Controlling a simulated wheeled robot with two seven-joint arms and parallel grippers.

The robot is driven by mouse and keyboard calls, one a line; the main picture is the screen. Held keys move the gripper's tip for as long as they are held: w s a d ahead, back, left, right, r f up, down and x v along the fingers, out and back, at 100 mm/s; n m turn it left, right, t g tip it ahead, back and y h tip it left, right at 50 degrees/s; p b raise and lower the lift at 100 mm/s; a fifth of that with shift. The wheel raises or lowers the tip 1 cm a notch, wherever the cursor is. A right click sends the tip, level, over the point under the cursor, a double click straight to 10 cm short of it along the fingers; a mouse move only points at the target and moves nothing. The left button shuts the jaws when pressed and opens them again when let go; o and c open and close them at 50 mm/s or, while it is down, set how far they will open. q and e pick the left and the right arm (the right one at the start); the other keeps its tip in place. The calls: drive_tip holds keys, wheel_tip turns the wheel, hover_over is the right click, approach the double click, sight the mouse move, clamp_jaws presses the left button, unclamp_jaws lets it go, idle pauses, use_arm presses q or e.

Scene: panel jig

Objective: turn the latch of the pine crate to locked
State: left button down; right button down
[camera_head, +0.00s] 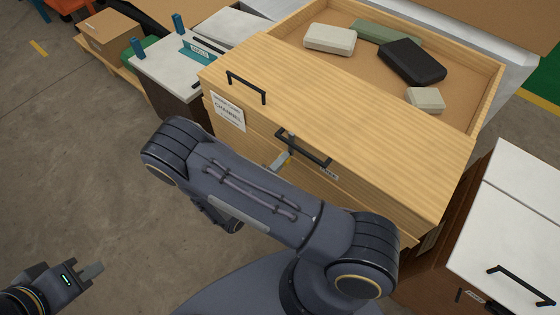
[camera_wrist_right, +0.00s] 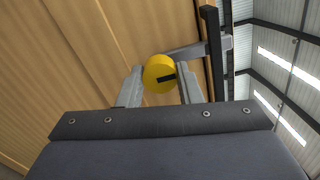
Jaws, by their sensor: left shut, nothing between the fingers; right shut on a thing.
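The pine crate (camera_head: 330,110) is a large light-wood box with an open tray top. Its front also fills much of the right wrist view (camera_wrist_right: 60,70). There my right gripper (camera_wrist_right: 160,75) is shut on the latch's round yellow knob (camera_wrist_right: 157,72), one finger on each side. The knob bears a black mark. A grey metal lever (camera_wrist_right: 187,50) reaches from beside the knob toward a black bar handle. In the head view, my right arm hides the knob and right gripper. My left gripper (camera_head: 92,270) is shut and empty at lower left, away from the crate.
Black bar handles (camera_head: 303,150) stand out from the crate. Its tray holds several boxes, one of them black (camera_head: 411,62). A white-topped cabinet (camera_head: 515,220) stands close on the right, and a white-topped stand (camera_head: 165,70) at left. Bare floor (camera_head: 70,150) lies at left.

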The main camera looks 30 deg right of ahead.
idle(0.3)
drive_tip(key=c, duration=1)
unclamp_jaws()
drive_tip(key=v, duration=0.8)
